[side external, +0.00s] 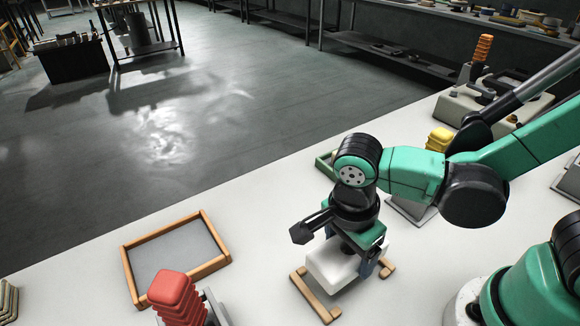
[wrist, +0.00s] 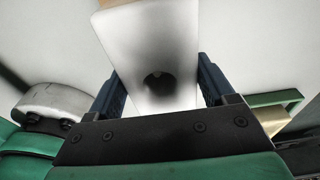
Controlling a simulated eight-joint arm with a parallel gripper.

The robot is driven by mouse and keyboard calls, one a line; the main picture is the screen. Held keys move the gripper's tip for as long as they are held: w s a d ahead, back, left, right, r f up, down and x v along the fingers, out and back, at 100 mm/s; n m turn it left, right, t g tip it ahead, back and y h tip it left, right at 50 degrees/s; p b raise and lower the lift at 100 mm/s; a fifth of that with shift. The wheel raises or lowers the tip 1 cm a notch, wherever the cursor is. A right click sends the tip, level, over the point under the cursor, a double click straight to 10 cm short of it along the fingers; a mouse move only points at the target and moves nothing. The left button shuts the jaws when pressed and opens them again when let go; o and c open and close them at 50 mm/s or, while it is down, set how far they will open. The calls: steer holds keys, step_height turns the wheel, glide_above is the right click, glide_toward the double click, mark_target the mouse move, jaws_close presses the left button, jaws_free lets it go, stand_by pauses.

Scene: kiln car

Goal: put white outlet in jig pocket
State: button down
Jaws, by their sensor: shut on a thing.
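The white outlet (side external: 332,264) is a pale block between the fingers of my gripper (side external: 348,258), which points down. In the wrist view the outlet (wrist: 150,40) fills the space between two dark blue fingers, with a dark round spot on its face. My gripper is shut on it. Wooden strips (side external: 314,296), which look like the jig's edges, show beside and below the outlet on the white table. The outlet and gripper hide the pocket's middle. I cannot tell whether the outlet touches the jig or hangs just above it.
A wood-framed grey tray (side external: 178,252) lies to the left. A stack of red pieces (side external: 176,298) stands at the front. A green-edged tray (side external: 326,164) and yellow pieces (side external: 439,139) lie behind my arm. The table between the wooden tray and the jig is clear.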

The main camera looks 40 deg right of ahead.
mark_target(346, 263)
steer(key=shift+f, duration=1.85)
steer(key=shift+f, duration=0.15)
jaws_free()
steer(key=r, duration=0.4)
steer(key=a+r, duration=0.1)
steer(key=r, duration=0.7)
steer(key=shift+a, duration=0.15)
steer(key=w+d+n+t, duration=0.2)
steer(key=d+n, duration=0.3)
steer(key=n, duration=0.4)
steer(key=w+d+r+n+t+y, duration=0.1)
steer(key=w+d+n+t, duration=0.2)
steer(key=n, duration=0.6)
steer(key=shift+w+d+t, duration=0.35)
steer(key=shift+d+t, duration=0.75)
steer(key=shift+d, duration=0.6)
